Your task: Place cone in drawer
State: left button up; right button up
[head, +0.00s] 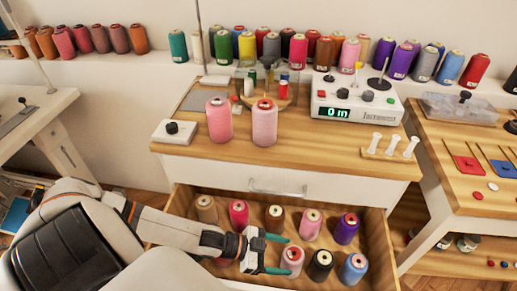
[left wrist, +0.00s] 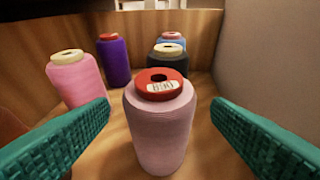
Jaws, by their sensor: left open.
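Two pink cones of thread, a left one (head: 219,120) and a right one (head: 264,124), stand upright on the wooden tabletop. Below them the drawer (head: 380,262) is pulled open and holds several upright cones. My left gripper (head: 278,254) is inside the drawer, open, its teal fingers pointing right. A pink cone with a red top (head: 291,262) stands just ahead of the fingertips. In the left wrist view this cone (left wrist: 160,128) is upright on the drawer floor, centred between the spread fingers, with gaps on both sides. My right gripper is not in view.
In the drawer, a pink cone (head: 310,224), purple cone (head: 346,229), black cone (head: 320,265) and blue cone (head: 353,268) stand near the gripper. A white control box (head: 355,104) and a peg stand (head: 390,149) occupy the tabletop's right. Cones line the back ledge.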

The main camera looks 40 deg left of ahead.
pick_arm(q)
jog(key=p+v, duration=0.1)
jog(key=v, duration=0.5)
jog(key=shift+s+a+r, duration=0.2)
jog(key=shift+a+r, duration=0.05)
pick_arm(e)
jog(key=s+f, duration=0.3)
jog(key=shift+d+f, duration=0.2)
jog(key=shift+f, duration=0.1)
